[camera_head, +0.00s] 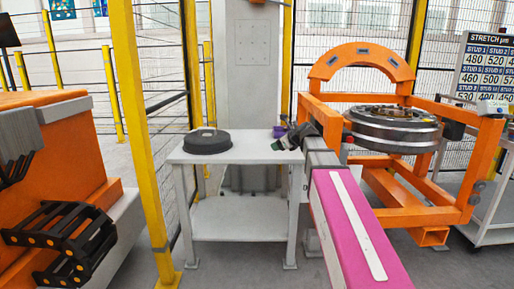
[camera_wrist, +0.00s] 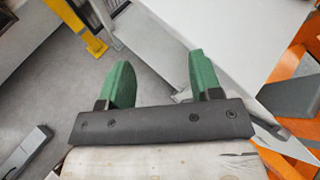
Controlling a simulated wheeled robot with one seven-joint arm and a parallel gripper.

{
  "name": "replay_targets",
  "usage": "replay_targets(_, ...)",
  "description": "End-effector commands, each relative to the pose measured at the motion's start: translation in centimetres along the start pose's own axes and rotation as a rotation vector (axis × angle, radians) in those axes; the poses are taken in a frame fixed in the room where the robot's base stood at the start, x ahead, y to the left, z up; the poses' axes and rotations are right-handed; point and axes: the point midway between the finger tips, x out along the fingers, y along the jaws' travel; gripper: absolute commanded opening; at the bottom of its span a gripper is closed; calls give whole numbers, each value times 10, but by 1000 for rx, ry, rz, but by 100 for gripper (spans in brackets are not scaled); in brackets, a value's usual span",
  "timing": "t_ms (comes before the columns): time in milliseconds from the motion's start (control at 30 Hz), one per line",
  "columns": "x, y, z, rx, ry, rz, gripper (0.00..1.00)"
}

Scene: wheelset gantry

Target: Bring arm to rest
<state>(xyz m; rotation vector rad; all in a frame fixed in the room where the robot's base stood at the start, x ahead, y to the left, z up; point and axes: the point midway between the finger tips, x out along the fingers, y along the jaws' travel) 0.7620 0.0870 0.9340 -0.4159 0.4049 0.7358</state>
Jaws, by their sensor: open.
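My gripper (camera_wrist: 161,80) shows in the wrist view with its two green fingers wide apart and nothing between them. In the head view my pink arm reaches forward from the lower right, and my gripper (camera_head: 284,141) appears at the right end of the white table (camera_head: 237,152). Whether it touches the table cannot be told from the head view. In the wrist view the fingers are over grey floor and beside the pale table (camera_wrist: 215,35).
A black round disc (camera_head: 207,141) lies on the table's left. A small purple thing (camera_head: 280,131) is by my gripper. An orange frame (camera_head: 441,214) holding a metal wheel-like part (camera_head: 393,130) stands right. A yellow post (camera_head: 137,120) and orange machine (camera_head: 60,160) stand left.

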Motion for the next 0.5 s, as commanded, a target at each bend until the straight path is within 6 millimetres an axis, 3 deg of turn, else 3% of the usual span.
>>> replay_targets(267, 10, 35, -74, -323, 145, 70, 58)
replay_targets(500, 11, 90, -182, -820, 322, 270, 58)
